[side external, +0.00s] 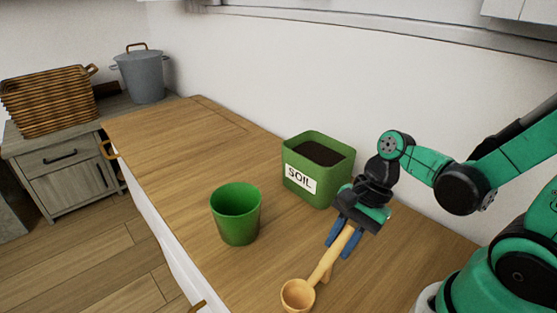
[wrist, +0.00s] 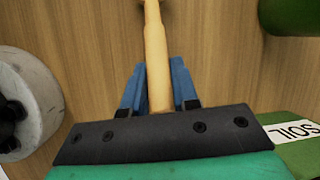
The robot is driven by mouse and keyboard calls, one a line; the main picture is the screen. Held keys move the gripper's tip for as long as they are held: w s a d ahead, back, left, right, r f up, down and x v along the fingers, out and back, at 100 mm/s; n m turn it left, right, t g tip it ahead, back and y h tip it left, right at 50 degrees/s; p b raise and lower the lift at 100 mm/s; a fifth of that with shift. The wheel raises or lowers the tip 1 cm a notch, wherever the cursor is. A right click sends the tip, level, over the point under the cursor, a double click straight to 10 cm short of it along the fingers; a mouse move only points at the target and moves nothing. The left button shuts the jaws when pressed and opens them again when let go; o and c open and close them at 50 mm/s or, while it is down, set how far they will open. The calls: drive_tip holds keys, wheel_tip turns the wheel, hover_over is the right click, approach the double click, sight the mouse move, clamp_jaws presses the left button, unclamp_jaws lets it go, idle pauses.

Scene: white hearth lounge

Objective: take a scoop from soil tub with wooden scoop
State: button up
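The wooden scoop (side external: 325,262) is tilted, its round bowl low at the front of the counter and its handle rising to my gripper (side external: 341,246). In the wrist view, the scoop's handle (wrist: 156,45) runs between the blue fingers of my gripper (wrist: 158,70), which look closed against both its sides. The bowl is out of the wrist view. The green soil tub (side external: 309,190), labelled SOIL and holding dark soil, stands upright behind and left of my gripper. Part of the labelled tub (wrist: 300,152) shows at the wrist view's lower right.
An empty-looking green pot (side external: 236,222) stands left of the scoop, in front of the soil tub. The wooden counter (side external: 180,150) is clear on the left. A white wall (side external: 270,85) runs behind. A wicker basket (side external: 48,100) and grey pot (side external: 141,77) sit far off.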

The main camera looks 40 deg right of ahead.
clamp_jaws()
drive_tip(key=shift+r, duration=0.15)
